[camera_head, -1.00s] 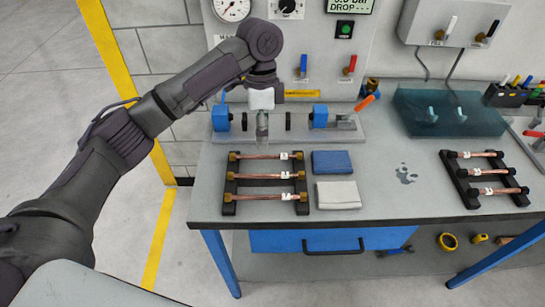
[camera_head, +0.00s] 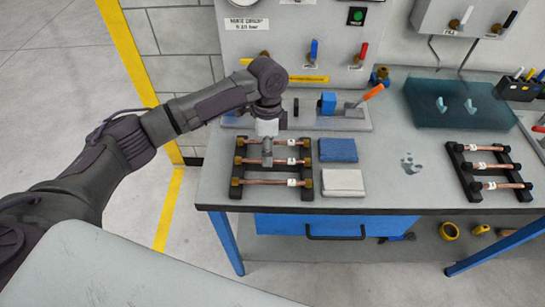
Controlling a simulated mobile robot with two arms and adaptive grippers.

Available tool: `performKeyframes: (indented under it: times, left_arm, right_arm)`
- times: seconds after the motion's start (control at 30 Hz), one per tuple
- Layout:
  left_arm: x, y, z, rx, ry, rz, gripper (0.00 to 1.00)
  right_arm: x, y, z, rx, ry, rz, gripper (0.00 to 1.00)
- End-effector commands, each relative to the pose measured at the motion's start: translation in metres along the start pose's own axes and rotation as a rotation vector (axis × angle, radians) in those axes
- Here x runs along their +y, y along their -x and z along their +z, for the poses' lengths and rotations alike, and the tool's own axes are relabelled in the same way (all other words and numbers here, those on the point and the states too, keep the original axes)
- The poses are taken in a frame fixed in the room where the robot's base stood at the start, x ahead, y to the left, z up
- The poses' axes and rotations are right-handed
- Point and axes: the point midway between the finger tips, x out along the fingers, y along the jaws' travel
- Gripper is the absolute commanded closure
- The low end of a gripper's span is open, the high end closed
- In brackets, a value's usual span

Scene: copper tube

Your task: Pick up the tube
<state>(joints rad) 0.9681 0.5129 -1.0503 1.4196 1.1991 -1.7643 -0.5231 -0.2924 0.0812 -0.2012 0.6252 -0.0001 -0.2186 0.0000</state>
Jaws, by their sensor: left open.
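Three copper tubes with brass end fittings and white tags lie across a black rack (camera_head: 237,172) on the left of the bench: a far tube (camera_head: 284,142), a middle tube (camera_head: 286,162) and a near tube (camera_head: 262,182). My left gripper (camera_head: 267,158) is open and points down over this rack, left of the tags. Its fingers overlap the far and middle tubes in the picture; I cannot tell whether they touch either. Three more tubes, one of them the middle tube (camera_head: 487,166), lie on a second rack (camera_head: 458,170) at the right. My right gripper is not in view.
A blue cloth (camera_head: 338,150) and a white cloth (camera_head: 343,182) lie just right of the left rack. Behind is a blue clamp fixture (camera_head: 328,103) with an orange-handled lever (camera_head: 373,92).

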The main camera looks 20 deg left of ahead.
Motion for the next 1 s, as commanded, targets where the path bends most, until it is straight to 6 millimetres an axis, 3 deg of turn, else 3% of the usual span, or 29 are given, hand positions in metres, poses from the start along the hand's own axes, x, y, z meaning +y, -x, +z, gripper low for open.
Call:
performKeyframes:
  times: [0.13,0.37,0.63,1.0]
  left_arm:
    - [0.0003,-0.0128,-0.0002,0.0,-0.001,0.0,0.57]
    - [-0.0001,-0.0151,-0.0004,0.0,-0.002,-0.001,0.57]
    - [-0.0001,-0.0148,-0.0004,0.0,-0.001,-0.001,1.0]
    - [-0.0002,-0.0141,-0.0006,0.001,-0.001,-0.001,1.0]
  right_arm:
    - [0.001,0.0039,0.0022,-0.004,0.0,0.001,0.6]
    - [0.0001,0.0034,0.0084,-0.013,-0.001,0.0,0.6]
    - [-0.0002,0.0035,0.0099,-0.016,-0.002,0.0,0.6]
    - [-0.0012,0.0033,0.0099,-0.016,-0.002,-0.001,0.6]
